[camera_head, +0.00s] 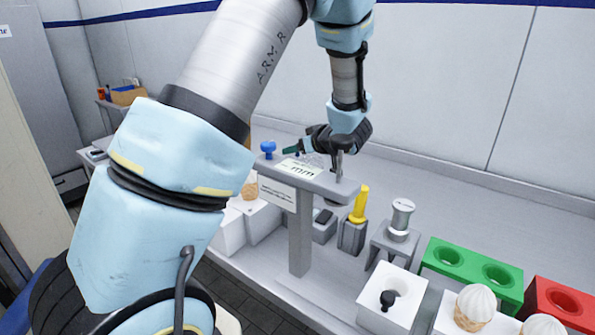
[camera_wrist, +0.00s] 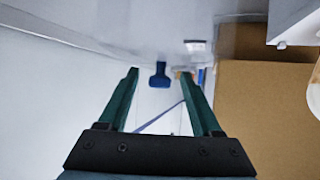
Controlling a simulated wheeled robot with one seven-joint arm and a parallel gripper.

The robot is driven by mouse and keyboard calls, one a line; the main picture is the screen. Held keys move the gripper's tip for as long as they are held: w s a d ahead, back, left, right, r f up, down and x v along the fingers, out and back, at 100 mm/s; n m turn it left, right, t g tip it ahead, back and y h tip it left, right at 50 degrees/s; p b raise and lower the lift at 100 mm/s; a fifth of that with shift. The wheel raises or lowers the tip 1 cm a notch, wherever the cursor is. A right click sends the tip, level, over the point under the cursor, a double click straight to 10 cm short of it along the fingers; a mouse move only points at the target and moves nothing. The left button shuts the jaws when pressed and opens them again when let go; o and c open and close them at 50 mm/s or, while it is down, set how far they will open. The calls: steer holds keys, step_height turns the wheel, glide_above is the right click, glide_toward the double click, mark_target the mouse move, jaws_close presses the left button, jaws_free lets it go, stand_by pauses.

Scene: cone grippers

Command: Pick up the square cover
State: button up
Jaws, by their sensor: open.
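A blue knob (camera_head: 268,149) is near the fingertips in the head view. A blue piece shows between the fingers in the wrist view (camera_wrist: 160,76); whether they touch it is unclear.
A yellow-handled piece (camera_head: 360,204) and a metal cylinder (camera_head: 401,217) stand in grey holders right of the stand. A green block (camera_head: 470,270) and a red block (camera_head: 562,302) with round holes are farther right, with white-topped cones (camera_head: 475,304) in front. A brown surface (camera_wrist: 262,120) fills the wrist view's right.

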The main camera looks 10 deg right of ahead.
steer(key=shift+w+a+f, duration=0.1)
steer(key=shift+w+f, duration=0.05)
steer(key=shift+w, duration=0.1)
steer(key=shift+c, duration=0.4)
jaws_close()
stand_by(0.9)
